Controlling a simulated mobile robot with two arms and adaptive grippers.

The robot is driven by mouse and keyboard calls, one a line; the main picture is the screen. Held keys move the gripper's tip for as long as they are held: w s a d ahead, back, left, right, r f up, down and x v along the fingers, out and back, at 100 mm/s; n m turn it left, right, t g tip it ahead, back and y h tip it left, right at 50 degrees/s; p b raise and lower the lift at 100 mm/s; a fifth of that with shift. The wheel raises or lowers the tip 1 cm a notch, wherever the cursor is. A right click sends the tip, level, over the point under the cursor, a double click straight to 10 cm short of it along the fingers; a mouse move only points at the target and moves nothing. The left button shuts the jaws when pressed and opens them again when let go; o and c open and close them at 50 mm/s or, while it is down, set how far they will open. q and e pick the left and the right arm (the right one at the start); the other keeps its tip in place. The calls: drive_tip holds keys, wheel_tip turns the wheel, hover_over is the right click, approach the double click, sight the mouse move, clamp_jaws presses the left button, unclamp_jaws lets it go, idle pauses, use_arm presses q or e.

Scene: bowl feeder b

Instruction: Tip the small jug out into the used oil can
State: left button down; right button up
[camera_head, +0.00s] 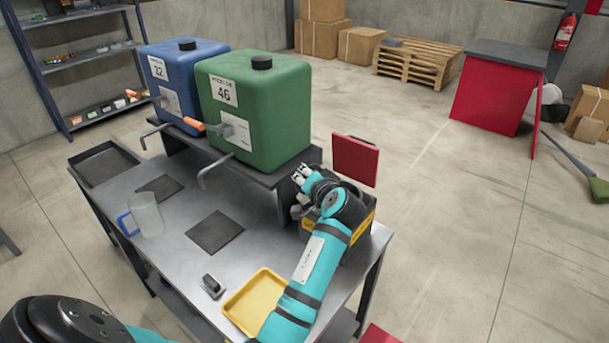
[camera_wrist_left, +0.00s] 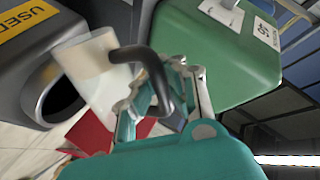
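The small jug (camera_wrist_left: 88,66) is pale and see-through with a dark curved handle (camera_wrist_left: 150,72). It shows in the left wrist view and looks tilted beside the opening of the used oil can (camera_wrist_left: 25,62). My left gripper (camera_wrist_left: 178,92) is shut on the handle. In the head view my left gripper (camera_head: 302,184) is over the used oil can (camera_head: 362,226), a dark box with a yellow label, and the small jug is mostly hidden. I cannot tell whether anything flows from the jug. My right gripper is not in view.
The green tank (camera_head: 265,115) stands close to my left gripper, beside the blue tank (camera_head: 190,58). A red panel (camera_head: 355,160) stands behind the can. A larger jug with a blue handle (camera_head: 146,216), a yellow tray (camera_head: 256,300) and dark mats (camera_head: 214,232) are on the table.

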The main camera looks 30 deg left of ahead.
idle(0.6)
use_arm(q)
drive_tip(key=shift+w+d+r+m+p, duration=0.1)
drive_tip(key=shift+w+m+p, duration=0.15)
drive_tip(key=shift+p, duration=0.45)
drive_tip(key=shift+w+m+g+p, duration=0.1)
drive_tip(key=shift+m+g+p, duration=0.15)
drive_tip(key=shift+g+p, duration=0.15)
drive_tip(key=shift+w+d+m+p, duration=0.1)
drive_tip(key=shift+w+m+p, duration=0.2)
drive_tip(key=shift+p, duration=0.2)
drive_tip(key=shift+w+d+g, duration=0.1)
drive_tip(key=shift+w+g, duration=0.05)
drive_tip(key=shift+g, duration=0.25)
drive_tip(key=shift+m, duration=0.3)
drive_tip(key=shift+p, duration=0.4)
